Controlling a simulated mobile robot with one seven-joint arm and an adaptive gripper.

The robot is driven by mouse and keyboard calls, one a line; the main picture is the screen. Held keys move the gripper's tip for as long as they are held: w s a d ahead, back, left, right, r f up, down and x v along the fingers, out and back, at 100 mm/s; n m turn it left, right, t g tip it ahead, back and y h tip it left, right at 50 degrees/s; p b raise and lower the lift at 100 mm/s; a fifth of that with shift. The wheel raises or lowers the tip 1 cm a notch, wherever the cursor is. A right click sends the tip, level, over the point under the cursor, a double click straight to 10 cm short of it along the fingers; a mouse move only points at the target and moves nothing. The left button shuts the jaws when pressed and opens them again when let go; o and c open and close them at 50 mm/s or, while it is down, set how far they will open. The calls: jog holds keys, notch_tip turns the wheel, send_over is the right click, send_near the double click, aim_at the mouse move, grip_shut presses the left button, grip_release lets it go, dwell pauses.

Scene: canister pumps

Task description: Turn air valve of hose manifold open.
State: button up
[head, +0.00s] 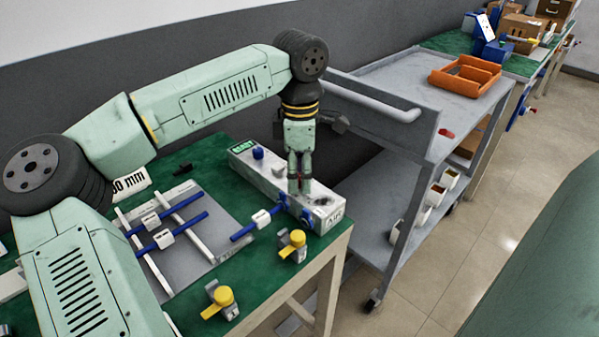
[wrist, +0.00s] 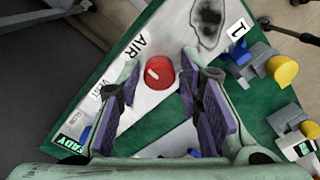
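The hose manifold (head: 265,178) is a long white box with a green READY display at its far end and the label AIR at its near end. In the wrist view its top face (wrist: 152,98) carries a round red valve knob (wrist: 159,73) with a short white mark, next to the word AIR. My gripper (head: 299,186) points down over the near half of the manifold. In the wrist view my gripper (wrist: 160,66) is open, its purple-padded fingers on either side of the knob with gaps visible. Whether the fingertips reach down to knob height is unclear. The head view hides the knob behind the fingers.
A blue knob (head: 257,152) stands at the manifold's far end. A blue hose with a white tag (head: 262,219) lies beside it. Two yellow-topped fittings (head: 292,245) (head: 221,298) stand on the green table. A grey cart (head: 410,90) with an orange tray is to the right.

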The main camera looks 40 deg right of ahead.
aim_at(300, 177)
jog(key=shift+o, duration=1)
notch_tip(300, 177, up, 12)
